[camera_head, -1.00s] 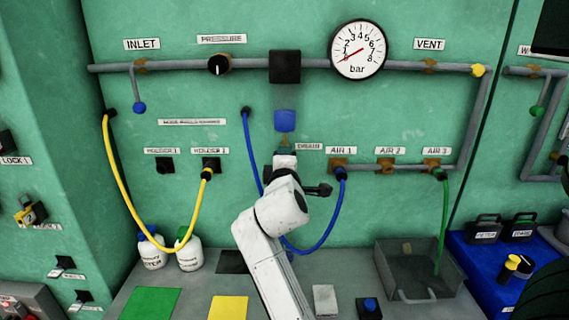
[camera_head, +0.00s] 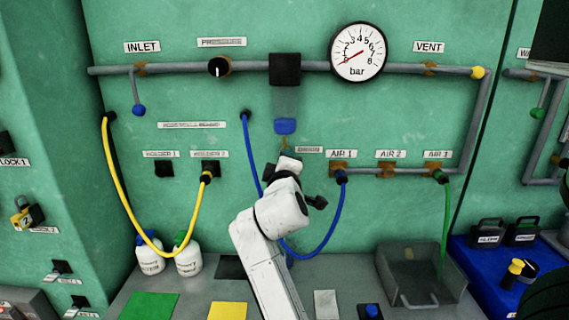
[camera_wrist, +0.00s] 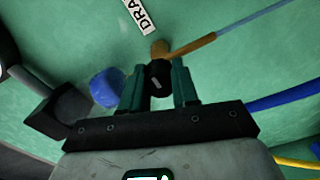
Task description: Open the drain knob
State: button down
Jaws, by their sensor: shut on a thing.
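The drain knob (camera_wrist: 155,84) is small and black with a pale mark on its face, in the middle of the wrist view. My gripper (camera_wrist: 160,85) has its two dark green fingers on either side of it, shut on it. A brass fitting (camera_wrist: 160,48) sits just beyond the knob. Part of the DRAIN label (camera_wrist: 140,14) shows at the top. In the head view my gripper (camera_head: 287,158) is at the green wall beside the DRAIN label (camera_head: 309,149), and it hides the knob.
A filter with a blue bottom (camera_head: 285,126) hangs just above my gripper. A blue hose (camera_head: 334,222) loops behind my arm to the AIR 1 port. The gauge (camera_head: 357,51) is up and right. A grey bin (camera_head: 440,268) stands on the bench at right.

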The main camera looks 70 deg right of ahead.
jog(key=shift+f, duration=0.15)
jog(key=c, duration=0.8)
grip_release()
jog(key=shift+c, duration=0.2)
jog(key=shift+a, duration=0.15)
jog(key=b+v, duration=0.1)
jog(key=v, duration=0.9)
jog(key=shift+s+a+b, duration=0.15)
jog(key=shift+a+b, duration=0.1)
jog(key=shift+b, duration=0.1)
jog(key=a+f+y, duration=0.5)
jog(key=a+f, duration=0.1)
jog(key=f, duration=0.6)
jog(key=a+f+y, duration=0.5)
jog(key=f, duration=0.8)
jog(key=s+a+f+m+g+y, duration=0.1)
jog(key=s+a+f+g+y, duration=0.5)
jog(key=s+a+f, duration=0.7)
jog(key=shift+a+f, duration=0.25)
jog(key=shift+f, duration=0.6)
